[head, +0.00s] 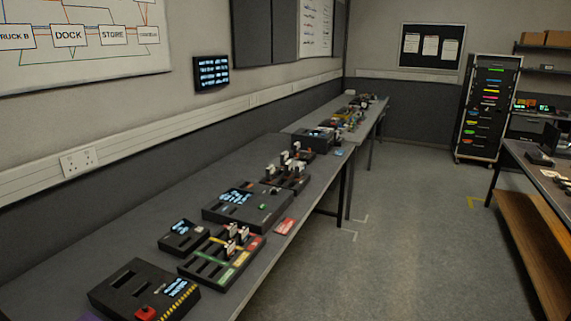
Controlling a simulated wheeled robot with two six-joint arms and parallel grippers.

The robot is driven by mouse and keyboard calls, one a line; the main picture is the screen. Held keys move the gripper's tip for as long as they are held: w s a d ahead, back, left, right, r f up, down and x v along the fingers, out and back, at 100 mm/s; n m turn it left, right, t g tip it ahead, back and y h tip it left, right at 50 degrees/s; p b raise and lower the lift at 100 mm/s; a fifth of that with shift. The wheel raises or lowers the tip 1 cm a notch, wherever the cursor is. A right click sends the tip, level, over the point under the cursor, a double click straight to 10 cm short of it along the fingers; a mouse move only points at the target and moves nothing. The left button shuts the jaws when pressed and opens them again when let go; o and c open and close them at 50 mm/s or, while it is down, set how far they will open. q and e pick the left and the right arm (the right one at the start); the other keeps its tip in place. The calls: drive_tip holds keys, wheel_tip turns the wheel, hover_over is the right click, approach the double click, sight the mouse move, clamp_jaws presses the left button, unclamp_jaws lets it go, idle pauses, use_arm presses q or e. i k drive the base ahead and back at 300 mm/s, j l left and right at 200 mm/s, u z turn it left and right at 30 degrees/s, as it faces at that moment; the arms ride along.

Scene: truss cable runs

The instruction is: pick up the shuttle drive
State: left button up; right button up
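Neither of my grippers shows in the head view. I cannot tell for certain which item is the shuttle drive. A black tray (194,269) with coloured strips stands on the near left bench and holds several small white-topped upright pieces (231,238). A second tray (288,181) farther along holds similar white-topped pieces (291,156). Between them lies a black console (247,207) with a lit display. A black box (143,291) with a red button and yellow-black stripes is nearest. A small display box (182,238) sits beside the tray.
The long grey bench (135,234) runs along the left wall, with a flat red card (284,226) at its edge. A farther bench (370,121) holds more small items. The floor (400,230) is clear. A rack (482,108) and another bench (540,170) stand right.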

sight(284, 156)
drive_tip(key=k+l+z, duration=0.1)
drive_tip(key=l+z, duration=0.15)
drive_tip(key=i+l+z, duration=0.35)
drive_tip(key=i, duration=0.45)
drive_tip(key=i+z, duration=0.35)
drive_tip(key=i, duration=0.45)
drive_tip(key=i+u, duration=0.2)
drive_tip(key=i, duration=0.2)
drive_tip(key=i+l+u, duration=0.15)
drive_tip(key=i, duration=0.25)
drive_tip(key=i+l+u, duration=0.2)
drive_tip(key=i, duration=0.2)
drive_tip(key=i+l+u, duration=0.15)
drive_tip(key=i, duration=0.25)
drive_tip(key=l, duration=0.1)
